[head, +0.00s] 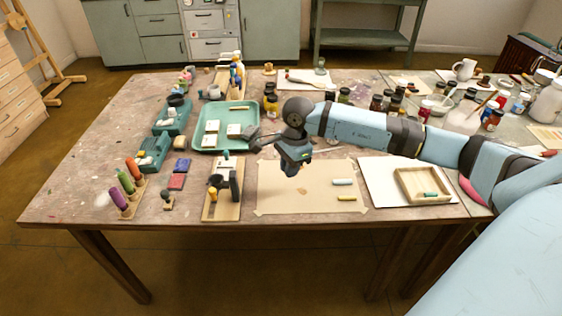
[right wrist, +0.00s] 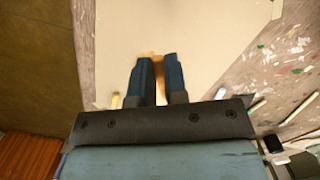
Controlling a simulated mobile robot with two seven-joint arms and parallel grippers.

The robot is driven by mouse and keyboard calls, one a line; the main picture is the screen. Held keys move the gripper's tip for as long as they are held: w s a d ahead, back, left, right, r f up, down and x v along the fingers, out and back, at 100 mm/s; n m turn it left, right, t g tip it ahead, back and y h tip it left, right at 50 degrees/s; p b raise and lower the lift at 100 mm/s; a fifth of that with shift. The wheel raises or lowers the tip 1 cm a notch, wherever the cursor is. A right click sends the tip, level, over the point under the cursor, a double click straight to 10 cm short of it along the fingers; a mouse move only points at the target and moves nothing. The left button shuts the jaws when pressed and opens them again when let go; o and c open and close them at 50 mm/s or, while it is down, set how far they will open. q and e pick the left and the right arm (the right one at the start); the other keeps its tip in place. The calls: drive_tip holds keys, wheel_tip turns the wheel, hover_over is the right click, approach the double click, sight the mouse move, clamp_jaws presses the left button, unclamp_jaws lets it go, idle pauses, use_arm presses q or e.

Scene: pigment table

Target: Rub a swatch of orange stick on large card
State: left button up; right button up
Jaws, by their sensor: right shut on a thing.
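The large card (head: 275,201) is a tan sheet taped to the table near its front edge. My right gripper (head: 296,172) points down over its middle. In the right wrist view the fingers (right wrist: 156,80) are shut on a thin orange-tan piece (right wrist: 160,92), which looks like the orange stick; the fingers hide most of it. A small orange mark (head: 303,191) shows on the card below the gripper, and orange also shows just beyond the fingertips in the wrist view (right wrist: 150,54). I cannot tell whether the stick touches the card. My left gripper is not in view.
A pale blue stick (head: 343,182) and a yellow stick (head: 346,198) lie on the card's right part. A wooden tray (head: 402,187) with a teal stick stands at right. A wooden rack (head: 211,211) is left of the card. Several jars stand behind my right arm.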

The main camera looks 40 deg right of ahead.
drive_tip(key=shift+r, duration=0.55)
drive_tip(key=shift+r+p, duration=0.45)
drive_tip(key=shift+r, duration=0.1)
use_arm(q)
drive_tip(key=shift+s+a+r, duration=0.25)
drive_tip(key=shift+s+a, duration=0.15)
use_arm(e)
drive_tip(key=shift+r, duration=0.25)
drive_tip(key=shift+a, duration=0.1)
